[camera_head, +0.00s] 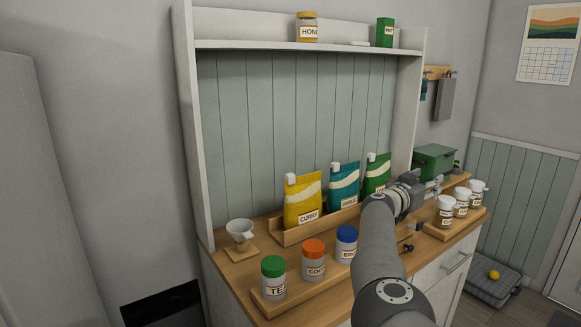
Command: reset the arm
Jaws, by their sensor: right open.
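My right arm reaches in from the bottom, and its right gripper (433,187) is at the right end of the counter, over the wooden top. It is small here and partly hidden by my own wrist; the jaws are open and I see nothing held in them. It is close to the green pouch (376,174) on its left, the green box (435,161) behind it and the white jars (462,204) on its right. My left gripper is out of view.
Jars with green (273,279), orange (313,262) and blue (346,245) lids stand along the counter front, partly behind my arm. Yellow (303,203) and teal (343,184) pouches stand in a wooden rack. A shelf (300,45) is above.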

